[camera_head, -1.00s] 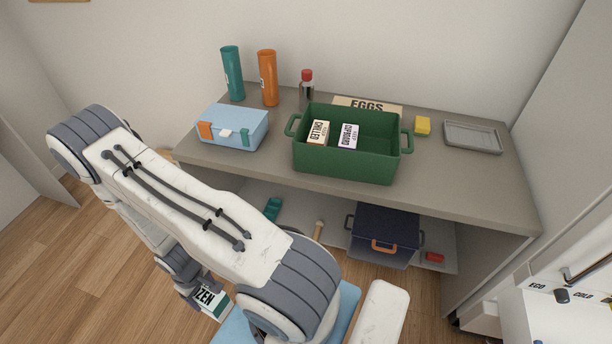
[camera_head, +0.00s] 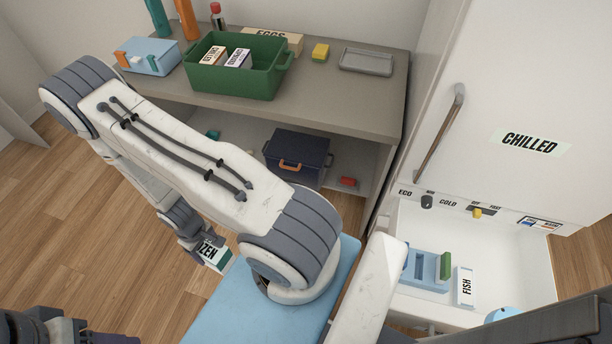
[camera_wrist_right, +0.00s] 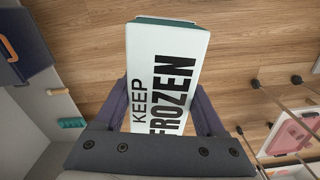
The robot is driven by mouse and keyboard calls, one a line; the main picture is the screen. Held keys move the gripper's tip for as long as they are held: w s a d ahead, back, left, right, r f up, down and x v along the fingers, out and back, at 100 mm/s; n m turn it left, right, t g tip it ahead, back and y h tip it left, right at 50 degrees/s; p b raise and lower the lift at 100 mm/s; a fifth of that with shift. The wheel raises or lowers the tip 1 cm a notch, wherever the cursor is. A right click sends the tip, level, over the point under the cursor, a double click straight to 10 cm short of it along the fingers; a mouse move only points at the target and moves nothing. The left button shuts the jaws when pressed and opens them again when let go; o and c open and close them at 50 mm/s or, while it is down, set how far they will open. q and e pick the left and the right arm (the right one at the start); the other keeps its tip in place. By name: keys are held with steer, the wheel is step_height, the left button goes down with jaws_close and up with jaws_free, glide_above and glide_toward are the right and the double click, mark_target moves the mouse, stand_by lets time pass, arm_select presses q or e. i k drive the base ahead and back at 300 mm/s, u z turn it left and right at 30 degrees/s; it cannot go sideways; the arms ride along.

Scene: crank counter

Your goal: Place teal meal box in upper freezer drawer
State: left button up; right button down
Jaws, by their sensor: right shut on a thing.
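The teal meal box (camera_head: 213,256) is held low at the left by my right gripper (camera_head: 198,244), above the wood floor. In the right wrist view the box (camera_wrist_right: 165,45) shows a white face marked KEEP FROZEN and a teal far edge. The fingers of my right gripper (camera_wrist_right: 161,100) are shut on its sides. At the right of the head view is an open white compartment (camera_head: 535,265) under a door marked CHILLED (camera_head: 530,143). I cannot tell whether a freezer drawer shows there. My left gripper cannot be made out.
The compartment holds a blue divided tray (camera_head: 425,268), a green block (camera_head: 446,266) and a FISH pack (camera_head: 465,287). The grey counter (camera_head: 330,100) carries a green crate (camera_head: 235,82). A navy box (camera_head: 297,155) stands on the shelf below. A wire rack (camera_wrist_right: 290,105) shows in the wrist view.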

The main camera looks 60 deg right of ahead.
mark_target(506, 289)
steer(key=k, duration=1)
steer(key=z, duration=2.7)
